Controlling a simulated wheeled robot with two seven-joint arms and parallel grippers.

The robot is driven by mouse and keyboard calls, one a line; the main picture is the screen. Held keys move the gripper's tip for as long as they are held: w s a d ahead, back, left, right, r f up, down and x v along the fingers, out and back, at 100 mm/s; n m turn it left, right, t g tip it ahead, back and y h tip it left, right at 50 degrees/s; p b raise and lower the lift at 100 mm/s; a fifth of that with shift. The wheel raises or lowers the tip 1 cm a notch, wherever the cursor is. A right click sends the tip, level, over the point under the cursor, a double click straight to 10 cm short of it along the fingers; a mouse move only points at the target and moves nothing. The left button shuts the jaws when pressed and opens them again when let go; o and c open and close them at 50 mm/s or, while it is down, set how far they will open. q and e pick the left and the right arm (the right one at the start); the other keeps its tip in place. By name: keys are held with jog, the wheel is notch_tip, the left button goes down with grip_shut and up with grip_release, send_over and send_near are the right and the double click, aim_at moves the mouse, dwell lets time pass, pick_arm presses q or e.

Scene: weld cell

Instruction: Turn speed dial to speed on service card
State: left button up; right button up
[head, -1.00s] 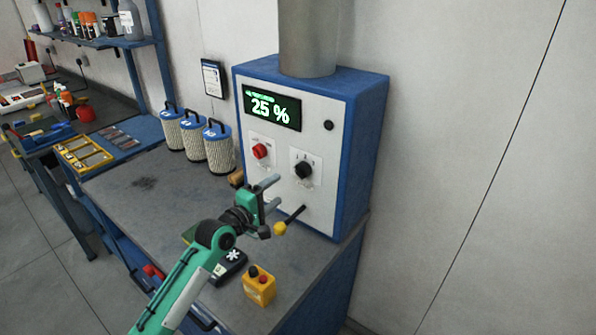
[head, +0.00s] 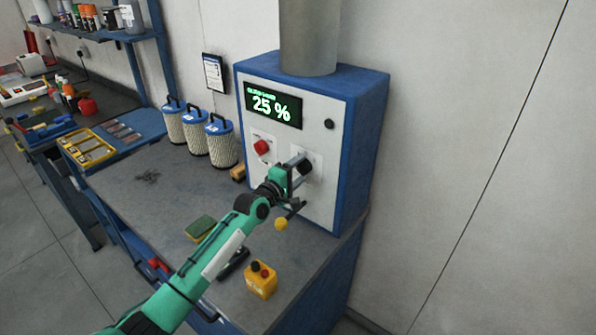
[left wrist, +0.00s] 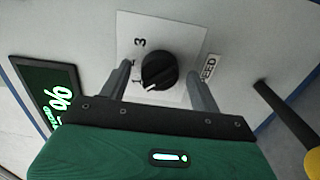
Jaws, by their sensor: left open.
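The black speed dial (head: 304,168) is on the white panel of the blue machine (head: 366,140), partly hidden by my gripper in the head view. In the left wrist view, the dial (left wrist: 159,71) sits on a white plate with a 3 and a 1 legible. Its white mark points to the lower left of that picture, near the 1. My left gripper (head: 297,181) is open, with one finger on each side of the dial; I cannot tell whether they touch it. A framed card (head: 214,74), possibly the service card, hangs on the wall, too small to read.
The green display (head: 274,106) reads 25 %. A red knob (head: 262,147) is left of the dial. A yellow-tipped lever (head: 281,224) sticks out below. A yellow button box (head: 261,281) and a sponge (head: 200,229) lie on the bench. Several filters (head: 221,143) stand behind.

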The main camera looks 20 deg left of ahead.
pick_arm(q)
jog(key=c, duration=1)
jog(key=shift+f+m, duration=0.1)
jog(key=shift+m, duration=0.3)
jog(key=m+b, duration=0.2)
jog(key=shift+m, duration=0.4)
jog(key=m+b, duration=0.2)
jog(key=m, duration=0.3)
jog(key=shift+m, duration=0.3)
jog(key=m+b, duration=0.1)
jog(key=m, duration=0.3)
jog(key=m+b, duration=0.1)
jog(key=m, duration=0.3)
jog(key=shift+m, duration=0.3)
